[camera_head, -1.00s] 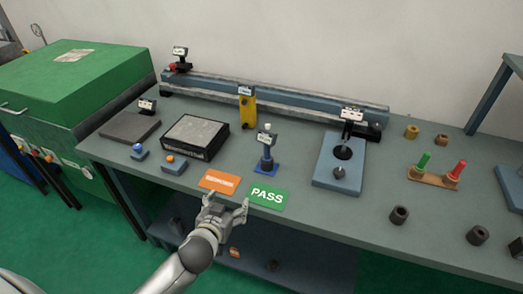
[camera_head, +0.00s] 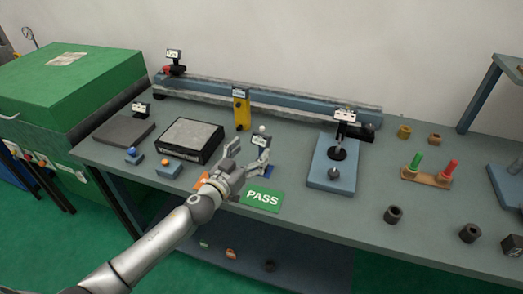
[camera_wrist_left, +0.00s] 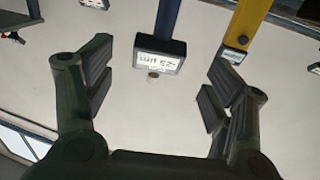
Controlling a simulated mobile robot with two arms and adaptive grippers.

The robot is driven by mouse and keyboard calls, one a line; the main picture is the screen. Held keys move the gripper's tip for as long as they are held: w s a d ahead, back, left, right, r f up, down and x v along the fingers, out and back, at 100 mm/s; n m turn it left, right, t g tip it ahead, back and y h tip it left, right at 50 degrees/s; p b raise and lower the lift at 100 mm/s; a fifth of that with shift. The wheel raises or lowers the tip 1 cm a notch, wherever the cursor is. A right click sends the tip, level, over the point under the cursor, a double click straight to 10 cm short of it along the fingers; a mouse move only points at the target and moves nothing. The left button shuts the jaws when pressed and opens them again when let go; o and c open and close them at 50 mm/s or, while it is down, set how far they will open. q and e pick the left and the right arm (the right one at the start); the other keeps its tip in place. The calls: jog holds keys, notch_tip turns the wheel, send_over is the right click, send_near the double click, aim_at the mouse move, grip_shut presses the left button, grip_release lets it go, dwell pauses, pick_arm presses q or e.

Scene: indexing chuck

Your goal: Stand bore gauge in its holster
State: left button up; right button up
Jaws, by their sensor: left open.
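A small instrument with a dark display head and a pale knob on top (camera_head: 260,140), seemingly the bore gauge, stands upright on a blue base near the table's middle. My open left gripper (camera_head: 238,162) is just in front and left of it, partly hiding its lower part. In the left wrist view, the display head (camera_wrist_left: 160,56) on its blue stem appears between the spread fingers (camera_wrist_left: 160,90), upside down and beyond the tips. A yellow upright piece (camera_head: 241,112) with a label stands behind it. I cannot tell for certain which piece is the holster. My right gripper is out of view.
A green PASS card (camera_head: 263,199) lies in front, and an orange card (camera_head: 201,181) is partly under my gripper. A black-sided block (camera_head: 190,140) stands to the left, a blue comparator base (camera_head: 331,176) to the right. A long rail (camera_head: 270,101) runs along the back.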

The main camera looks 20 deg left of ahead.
aim_at(262, 130)
pick_arm(q)
jog(key=shift+f+x, duration=0.25)
jog(key=shift+x, duration=1.45)
jog(key=shift+f+x, duration=0.2)
jog(key=shift+x, duration=1.5)
jog(key=shift+r, duration=0.1)
jog(key=c, duration=1.4)
jog(key=shift+o, duration=0.2)
jog(key=shift+r+p, duration=0.5)
jog(key=shift+r, duration=0.1)
notch_tip(262, 130, up, 2)
jog(key=shift+r+p, duration=0.2)
jog(key=shift+p, duration=0.55)
jog(key=s+r, duration=0.9)
jog(key=s, duration=0.5)
jog(key=shift+a+r+b, duration=0.2)
jog(key=shift+b, duration=0.15)
